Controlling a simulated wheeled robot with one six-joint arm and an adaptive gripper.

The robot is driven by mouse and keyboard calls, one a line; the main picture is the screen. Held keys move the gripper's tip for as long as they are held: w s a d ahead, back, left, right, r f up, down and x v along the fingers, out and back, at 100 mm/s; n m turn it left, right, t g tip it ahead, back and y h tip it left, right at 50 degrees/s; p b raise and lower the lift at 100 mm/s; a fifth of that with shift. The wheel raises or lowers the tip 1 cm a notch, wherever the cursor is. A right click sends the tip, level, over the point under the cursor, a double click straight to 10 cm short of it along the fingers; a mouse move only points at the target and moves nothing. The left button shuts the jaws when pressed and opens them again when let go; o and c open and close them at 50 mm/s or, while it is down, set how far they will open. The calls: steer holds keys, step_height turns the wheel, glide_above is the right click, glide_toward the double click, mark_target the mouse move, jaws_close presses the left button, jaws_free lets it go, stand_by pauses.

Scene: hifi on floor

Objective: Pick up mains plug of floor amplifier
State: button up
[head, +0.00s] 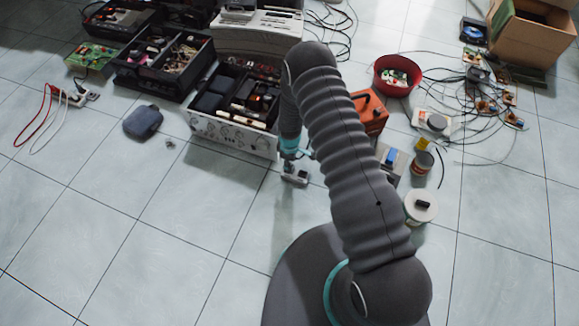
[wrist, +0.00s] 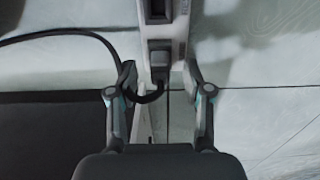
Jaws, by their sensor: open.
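The floor amplifier (head: 232,135) has a pale front panel with knobs and an open top showing its inner parts. My gripper (head: 295,177) points down at the floor just right of it. In the wrist view my gripper (wrist: 158,74) is open, one finger on each side of a small dark grey plug (wrist: 159,60). The plug sits at the end of a pale strip or panel (wrist: 165,28) with a dark slot. A black cable (wrist: 60,33) curves in from the left to the plug. Gaps show between plug and fingers. The plug is not clear in the head view.
An orange box (head: 370,112), a red bowl (head: 397,76) and several cans and tubs, one white (head: 420,206), stand right of my arm. Loose boards and wires lie farther right. A dark pouch (head: 142,122) lies left. The front-left floor is clear.

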steer(key=shift+f, duration=0.6)
jaws_close()
steer(key=shift+r, duration=0.15)
steer(key=shift+r, duration=0.55)
step_height(320, 180, up, 3)
steer(key=shift+f, duration=0.2)
steer(key=s+d+r, duration=0.1)
steer(key=d+r, duration=0.6)
steer(key=d, duration=0.4)
steer(key=shift+s+a+f+b, duration=0.2)
steer(key=shift+a+f, duration=0.75)
steer(key=shift+f, duration=0.55)
steer(key=shift+s+a+f+b, duration=0.1)
steer(key=shift+a+f+b, duration=0.15)
steer(key=shift+a+f, duration=0.95)
steer(key=shift+s+a+f+b, duration=0.2)
steer(key=shift+a+f, duration=0.5)
steer(key=shift+f, duration=1.05)
